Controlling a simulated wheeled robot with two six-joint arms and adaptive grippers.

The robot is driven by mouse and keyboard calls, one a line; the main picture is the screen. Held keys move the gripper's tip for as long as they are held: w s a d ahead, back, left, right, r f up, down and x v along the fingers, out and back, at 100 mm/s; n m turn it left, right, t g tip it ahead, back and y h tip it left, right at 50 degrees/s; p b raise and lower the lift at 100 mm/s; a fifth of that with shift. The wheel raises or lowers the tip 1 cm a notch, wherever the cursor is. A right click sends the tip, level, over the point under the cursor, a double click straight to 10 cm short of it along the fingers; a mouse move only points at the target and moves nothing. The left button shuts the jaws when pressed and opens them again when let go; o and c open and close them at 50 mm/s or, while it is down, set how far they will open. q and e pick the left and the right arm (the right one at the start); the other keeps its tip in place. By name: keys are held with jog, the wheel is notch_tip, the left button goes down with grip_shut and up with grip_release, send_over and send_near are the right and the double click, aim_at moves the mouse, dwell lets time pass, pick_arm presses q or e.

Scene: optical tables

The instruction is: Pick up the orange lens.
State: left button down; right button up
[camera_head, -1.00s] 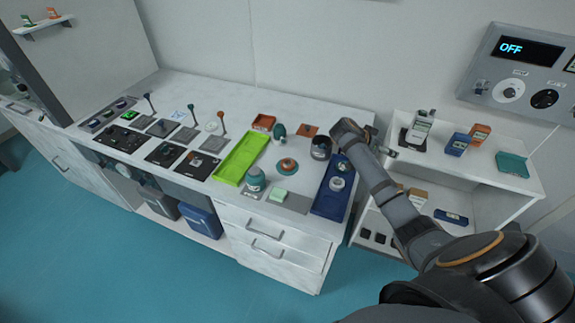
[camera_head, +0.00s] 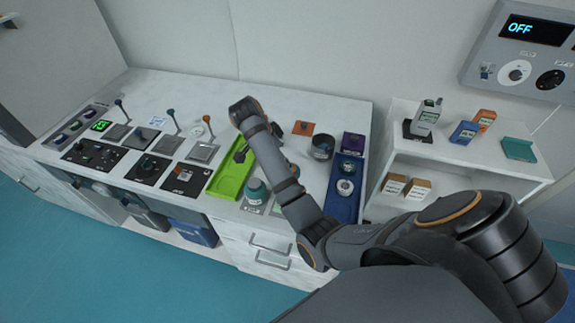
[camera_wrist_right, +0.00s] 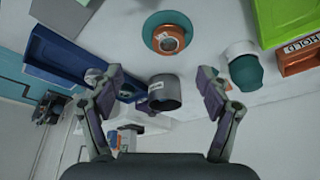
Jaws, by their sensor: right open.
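The orange lens (camera_wrist_right: 168,38) shows in the right wrist view as an orange ring with a glassy centre, on a round teal base at the top middle. In the head view the right arm reaches over the table beside the green tray. My left gripper is not in view.
A dark grey cylinder (camera_head: 321,148) stands right of my arm, near a blue tray (camera_head: 342,208). An orange square (camera_head: 303,128) lies behind.

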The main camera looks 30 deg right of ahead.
jog(key=b+x, duration=0.1)
jog(key=x, duration=0.1)
jog(key=shift+f, duration=0.45)
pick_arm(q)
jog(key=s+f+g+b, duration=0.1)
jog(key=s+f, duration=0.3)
pick_arm(e)
jog(key=shift+w+d+f, duration=0.25)
jog(key=shift+w+f, duration=0.05)
jog(key=shift+f, duration=0.35)
jog(key=shift+w+d+f, duration=0.35)
jog(key=shift+w+f, duration=0.15)
jog(key=shift+f, duration=0.2)
jog(key=shift+p+x, duration=0.4)
jog(key=shift+x, duration=0.8)
jog(key=shift+d+f, duration=0.3)
jog(key=shift+f, duration=0.4)
jog(key=shift+r, duration=0.1)
jog(key=c, duration=1.2)
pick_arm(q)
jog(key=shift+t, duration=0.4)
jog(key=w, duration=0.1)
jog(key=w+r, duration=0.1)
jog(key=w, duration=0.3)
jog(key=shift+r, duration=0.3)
pick_arm(e)
jog(key=shift+c, duration=0.3)
